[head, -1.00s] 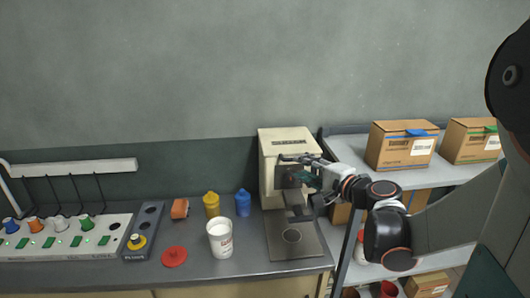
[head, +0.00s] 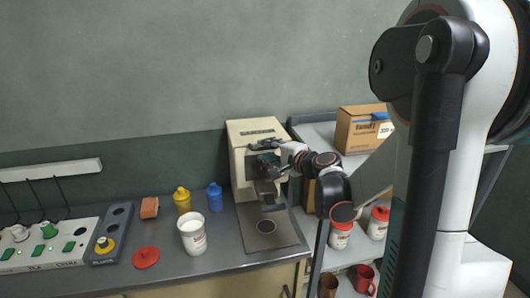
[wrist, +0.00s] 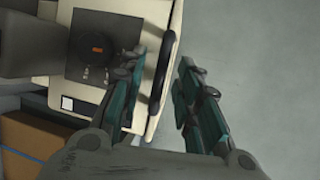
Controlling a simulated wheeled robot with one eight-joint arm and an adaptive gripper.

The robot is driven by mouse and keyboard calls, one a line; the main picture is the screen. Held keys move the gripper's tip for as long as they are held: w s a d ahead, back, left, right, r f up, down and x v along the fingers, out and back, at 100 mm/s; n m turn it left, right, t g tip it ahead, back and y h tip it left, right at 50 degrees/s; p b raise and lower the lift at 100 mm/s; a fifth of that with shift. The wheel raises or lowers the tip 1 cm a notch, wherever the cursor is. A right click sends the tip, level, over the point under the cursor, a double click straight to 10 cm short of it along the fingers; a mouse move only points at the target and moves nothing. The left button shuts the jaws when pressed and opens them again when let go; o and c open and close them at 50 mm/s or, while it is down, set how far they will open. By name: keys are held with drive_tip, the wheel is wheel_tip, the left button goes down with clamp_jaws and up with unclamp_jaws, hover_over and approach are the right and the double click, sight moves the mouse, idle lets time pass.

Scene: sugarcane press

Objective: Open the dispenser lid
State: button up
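The beige dispenser (head: 240,160) stands at the right end of the counter, with a dark front and a drip plate below. My gripper (head: 266,160) is at its upper front, and my wrist partly hides that side.
A white cup (head: 192,236), a red round lid (head: 146,257), a yellow bottle (head: 182,201) and a blue bottle (head: 215,197) stand left of the dispenser. A control panel (head: 45,245) is further left. A shelf with a cardboard box (head: 358,130) and jars is right.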

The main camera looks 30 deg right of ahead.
drive_tip(key=shift+x, duration=1)
clamp_jaws()
drive_tip(key=shift+r, duration=0.1)
